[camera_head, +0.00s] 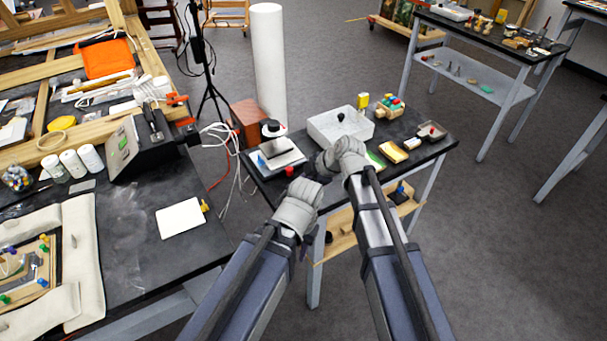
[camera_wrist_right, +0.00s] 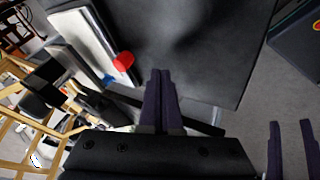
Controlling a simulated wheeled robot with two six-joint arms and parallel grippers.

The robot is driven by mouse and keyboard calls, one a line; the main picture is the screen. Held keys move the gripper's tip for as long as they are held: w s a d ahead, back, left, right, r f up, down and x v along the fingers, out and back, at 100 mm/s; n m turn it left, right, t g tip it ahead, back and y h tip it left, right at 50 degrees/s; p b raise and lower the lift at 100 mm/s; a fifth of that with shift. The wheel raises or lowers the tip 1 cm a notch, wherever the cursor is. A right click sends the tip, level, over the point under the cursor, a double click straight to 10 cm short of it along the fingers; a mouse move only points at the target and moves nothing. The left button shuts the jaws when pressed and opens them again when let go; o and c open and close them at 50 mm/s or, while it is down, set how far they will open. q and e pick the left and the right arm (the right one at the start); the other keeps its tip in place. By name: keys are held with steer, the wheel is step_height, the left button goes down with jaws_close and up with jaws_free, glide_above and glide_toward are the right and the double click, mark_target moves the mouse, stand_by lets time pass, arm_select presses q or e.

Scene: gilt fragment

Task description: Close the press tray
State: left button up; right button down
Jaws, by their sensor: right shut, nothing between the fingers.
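A small press (camera_head: 277,152) with a pale plate and dark top sits at the left end of the small black table. A red knob (camera_head: 289,171) is at its near side. The knob (camera_wrist_right: 123,61) also shows in the right wrist view, beside the press's pale plate (camera_wrist_right: 92,40). How far the tray stands out is unclear. My right gripper (camera_wrist_right: 160,72) is shut and empty, apart from the knob. My left gripper (camera_wrist_right: 292,124) is open and empty, beyond the table's edge. In the head view both sets of fingers are hidden behind my wrists.
A dark workbench (camera_head: 130,240) is at the left. Bare black tabletop (camera_wrist_right: 195,45) lies beside the knob.

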steer(key=p+v, duration=0.7)
steer(key=v, duration=0.3)
steer(key=shift+f, duration=0.1)
steer(key=s+d+f+m+g+h, duration=0.1)
steer(key=s+d+f+m+h, duration=0.15)
steer(key=s+d+m, duration=0.55)
steer(key=s+d+f+m+g+h, duration=0.15)
steer(key=s+d+m+h, duration=0.25)
steer(key=d+m, duration=0.8)
steer(key=s+a+n+h, duration=0.1)
steer(key=s+a, duration=0.5)
steer(key=a, duration=0.7)
steer(key=shift+n+g, duration=0.35)
steer(key=shift+n, duration=0.05)
steer(key=shift+a+h, duration=0.1)
steer(key=shift+h, duration=0.15)
